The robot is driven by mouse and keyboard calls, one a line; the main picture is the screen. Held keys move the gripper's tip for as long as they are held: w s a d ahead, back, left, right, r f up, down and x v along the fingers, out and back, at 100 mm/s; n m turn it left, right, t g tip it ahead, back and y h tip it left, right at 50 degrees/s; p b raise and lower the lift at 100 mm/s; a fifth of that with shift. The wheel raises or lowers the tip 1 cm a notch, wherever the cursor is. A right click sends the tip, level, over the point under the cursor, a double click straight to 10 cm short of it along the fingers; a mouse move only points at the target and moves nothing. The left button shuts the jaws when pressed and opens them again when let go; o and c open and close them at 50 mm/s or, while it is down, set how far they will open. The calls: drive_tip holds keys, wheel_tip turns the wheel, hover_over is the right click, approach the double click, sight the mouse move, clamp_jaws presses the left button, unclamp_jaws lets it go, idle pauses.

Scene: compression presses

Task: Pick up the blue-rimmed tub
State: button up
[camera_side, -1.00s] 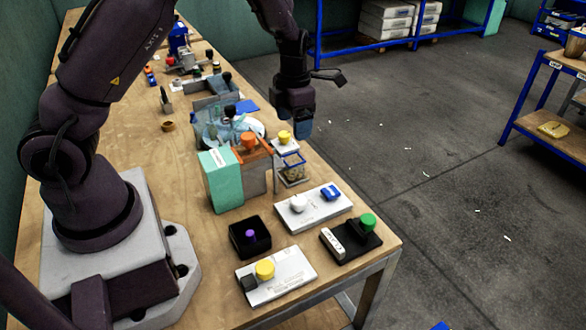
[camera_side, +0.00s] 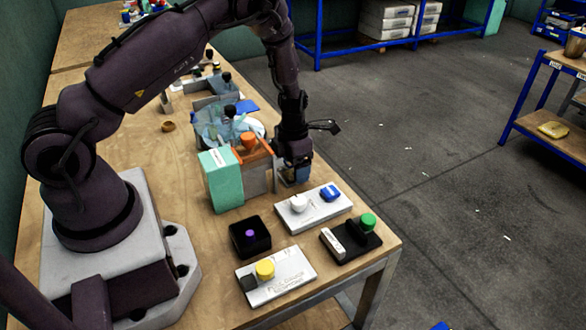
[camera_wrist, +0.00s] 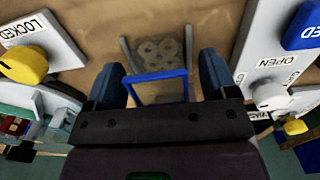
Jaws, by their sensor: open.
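The blue-rimmed tub (camera_wrist: 156,77) shows in the wrist view, with its blue rim lying between my two fingers. Its walls look clear, and several pale rings show just beyond the rim, seemingly inside it. My gripper (camera_wrist: 160,72) is open, with one blue finger on each side of the tub. I cannot tell whether either finger touches it. In the side view my gripper (camera_side: 295,178) is low over the table, right of the grey press plate with the orange knob, and hides most of the tub.
Close by are a green box (camera_side: 222,180), an orange knob (camera_side: 249,141) and a white panel (camera_side: 312,210) with white and blue knobs. A black panel with a green knob (camera_side: 368,221) and a white panel with a yellow knob (camera_side: 265,269) sit nearer the front edge.

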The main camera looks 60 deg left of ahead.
drive_tip(key=shift+f, duration=0.3)
drive_tip(key=c, duration=1.1)
drive_tip(key=shift+o, duration=0.2)
